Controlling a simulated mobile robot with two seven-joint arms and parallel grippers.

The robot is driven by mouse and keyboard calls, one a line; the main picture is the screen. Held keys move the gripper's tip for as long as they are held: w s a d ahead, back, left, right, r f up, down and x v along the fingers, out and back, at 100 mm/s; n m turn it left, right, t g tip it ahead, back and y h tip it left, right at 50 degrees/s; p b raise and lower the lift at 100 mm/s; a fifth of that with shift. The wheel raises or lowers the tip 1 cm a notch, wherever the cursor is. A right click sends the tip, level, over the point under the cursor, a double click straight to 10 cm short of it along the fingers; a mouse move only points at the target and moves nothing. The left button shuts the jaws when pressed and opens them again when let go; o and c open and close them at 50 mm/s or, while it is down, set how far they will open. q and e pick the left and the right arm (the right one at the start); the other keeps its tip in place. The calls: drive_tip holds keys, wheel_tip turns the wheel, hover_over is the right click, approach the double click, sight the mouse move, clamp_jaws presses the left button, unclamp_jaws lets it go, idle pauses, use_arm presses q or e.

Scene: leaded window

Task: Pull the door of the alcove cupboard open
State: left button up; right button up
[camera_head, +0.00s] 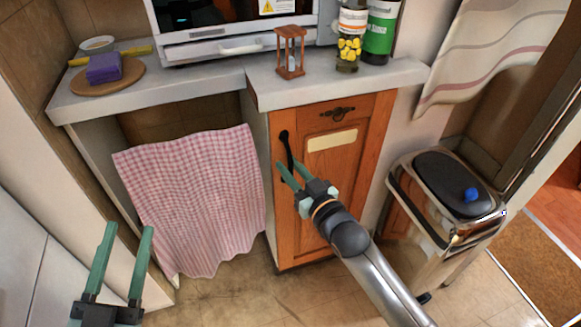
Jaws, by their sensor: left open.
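The alcove cupboard (345,190) is orange-brown wood under the right worktop. Its door looks shut, flush with the frame. A dark upright handle (287,147) is near the door's upper left edge. My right gripper (287,164) reaches in from the lower right, its green fingertips around the lower end of the handle. A gap shows between these fingers, but whether they grip the handle is unclear. My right arm hides part of the lower door. My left gripper (130,230) is open and empty at the lower left, in front of the checked cloth's left side.
A pink checked cloth (195,195) hangs left of the cupboard. A bin (450,190) stands to the right. Bare floor lies in front.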

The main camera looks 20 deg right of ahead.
clamp_jaws()
idle(1.0)
